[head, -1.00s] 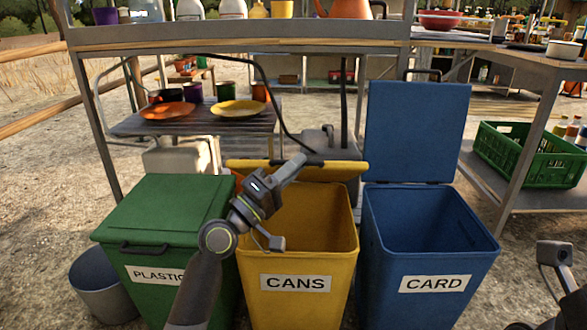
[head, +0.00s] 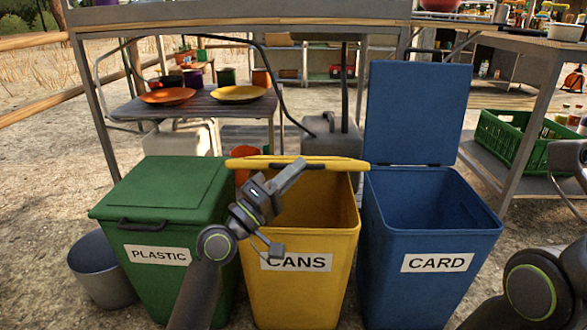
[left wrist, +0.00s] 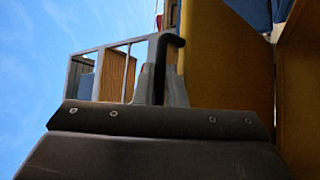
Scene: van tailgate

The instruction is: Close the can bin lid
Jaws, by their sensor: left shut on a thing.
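The yellow can bin (head: 300,290), labelled CANS, stands between the green and blue bins, its inside partly visible. Its yellow lid (head: 345,165) is open and seen nearly edge-on at the back of the bin. My left gripper (head: 297,166) reaches over the bin and is shut on the lid's black handle (left wrist: 170,48). In the left wrist view, the handle sits between the fingers beside a yellow surface. My right arm (head: 530,285) shows at the right edge; its gripper is out of the picture.
The green plastic bin (head: 160,215) is closed at left. The blue card bin (head: 425,240) is at right with its lid (head: 418,110) upright. A grey bucket (head: 95,270) stands at far left. A table with plates (head: 240,93) and a green crate (head: 510,145) are behind.

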